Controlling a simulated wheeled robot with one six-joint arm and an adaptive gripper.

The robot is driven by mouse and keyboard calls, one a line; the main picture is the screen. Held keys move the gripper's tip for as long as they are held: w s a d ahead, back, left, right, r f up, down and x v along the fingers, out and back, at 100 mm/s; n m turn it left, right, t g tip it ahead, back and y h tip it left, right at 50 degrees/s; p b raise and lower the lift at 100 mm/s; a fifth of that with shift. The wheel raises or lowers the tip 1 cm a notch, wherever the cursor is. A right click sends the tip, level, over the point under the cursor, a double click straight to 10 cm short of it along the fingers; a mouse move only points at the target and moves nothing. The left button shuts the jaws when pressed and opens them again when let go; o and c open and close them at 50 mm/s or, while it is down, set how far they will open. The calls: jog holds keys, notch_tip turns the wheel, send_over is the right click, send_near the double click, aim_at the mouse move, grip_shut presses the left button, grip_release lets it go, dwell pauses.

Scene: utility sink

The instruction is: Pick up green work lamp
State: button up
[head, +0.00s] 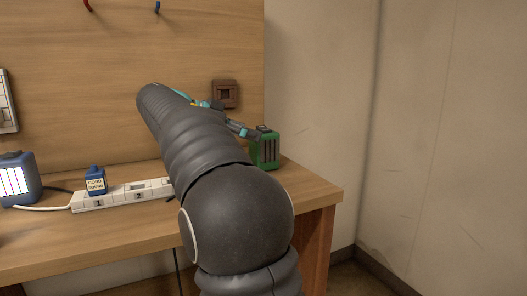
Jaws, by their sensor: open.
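The green work lamp (266,150) is a small boxy green thing with dark vertical bars on its front. It stands upright near the right end of the wooden worktop, against the back. My gripper (235,123) shows only in part beyond my dark arm, just left of the lamp's top. It is open, with nothing seen in it. One fingertip appears close to the lamp's upper left; I cannot tell whether it touches. My arm hides much of the gripper and the worktop to the left of the lamp.
A white power strip (124,194) lies on the worktop (50,243) with a small blue labelled block (95,180) on it. A blue striped box (17,179) stands at the far left. A brown wall socket (226,94) is behind my gripper. The worktop ends right of the lamp.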

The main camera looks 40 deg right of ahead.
aim_at(264, 137)
jog(key=shift+w+x, duration=0.1)
jog(key=shift+x, duration=1.25)
jog(key=shift+w+x, duration=0.15)
jog(key=shift+x, duration=1.15)
jog(key=shift+f, duration=0.1)
jog(key=shift+c, duration=0.3)
jog(key=c, duration=1.6)
